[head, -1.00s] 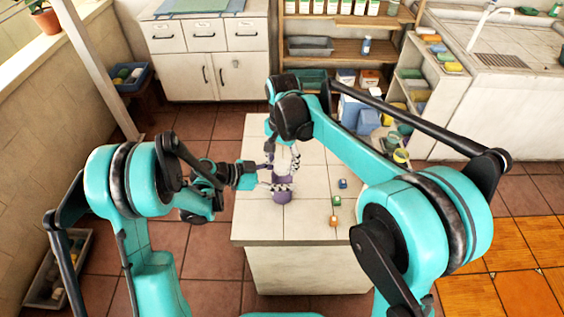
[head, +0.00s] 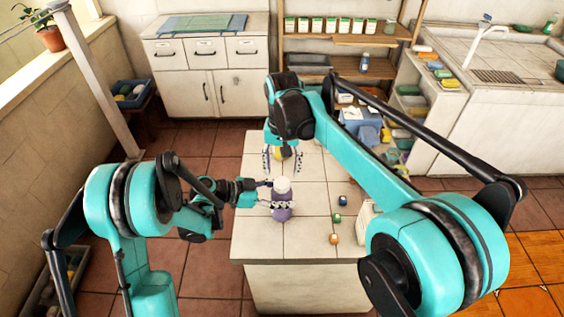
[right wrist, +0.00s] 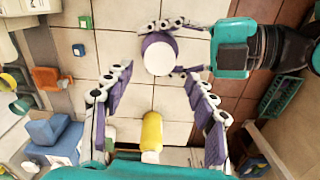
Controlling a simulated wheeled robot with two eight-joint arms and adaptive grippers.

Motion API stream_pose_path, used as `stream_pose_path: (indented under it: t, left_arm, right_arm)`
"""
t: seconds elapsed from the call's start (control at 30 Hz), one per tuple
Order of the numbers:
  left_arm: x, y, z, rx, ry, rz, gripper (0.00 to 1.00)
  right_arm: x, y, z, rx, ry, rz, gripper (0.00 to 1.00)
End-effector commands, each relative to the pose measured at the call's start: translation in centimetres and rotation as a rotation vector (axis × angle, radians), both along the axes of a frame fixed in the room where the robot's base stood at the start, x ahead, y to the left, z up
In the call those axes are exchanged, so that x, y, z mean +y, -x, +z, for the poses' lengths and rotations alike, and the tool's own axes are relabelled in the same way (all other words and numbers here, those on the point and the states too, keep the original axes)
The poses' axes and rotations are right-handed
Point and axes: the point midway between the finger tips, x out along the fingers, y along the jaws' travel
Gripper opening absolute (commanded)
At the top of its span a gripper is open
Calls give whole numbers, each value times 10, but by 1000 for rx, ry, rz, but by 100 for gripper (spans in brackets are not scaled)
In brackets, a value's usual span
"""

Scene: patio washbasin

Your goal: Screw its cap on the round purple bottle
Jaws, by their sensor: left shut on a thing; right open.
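The round purple bottle (head: 281,214) stands upright on the tiled counter, with its white cap (head: 282,185) on top. In the right wrist view the cap (right wrist: 158,57) covers the bottle's top; how tight it sits cannot be told. My left gripper (head: 279,204) comes from the left and is shut around the bottle; its fingers also show in the right wrist view (right wrist: 171,45). My right gripper (head: 281,161) is open and empty, behind and clear of the bottle. Its two fingers (right wrist: 158,104) are spread wide in the right wrist view.
A yellow bottle (right wrist: 152,130) with a white top shows between my right fingers' lines of sight. Small blue (head: 342,201), green (head: 336,219) and orange (head: 334,239) blocks lie right of the purple bottle. A blue container (right wrist: 50,130) is off the counter. The front-left counter is clear.

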Motion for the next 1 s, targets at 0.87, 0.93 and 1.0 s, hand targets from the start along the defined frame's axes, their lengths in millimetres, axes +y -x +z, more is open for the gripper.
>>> stream_pose_path:
  t: [0.87,0.93,1.0]
  left_arm:
    - [0,0,0,0,0,0,0]
    - [0,0,0,0,0,0,0]
    - [0,0,0,0,0,0,0]
  right_arm:
    - [0,0,23,-6,-2,906,57]
    - [0,0,22,-6,-2,906,57]
    - [0,0,18,-6,-2,905,57]
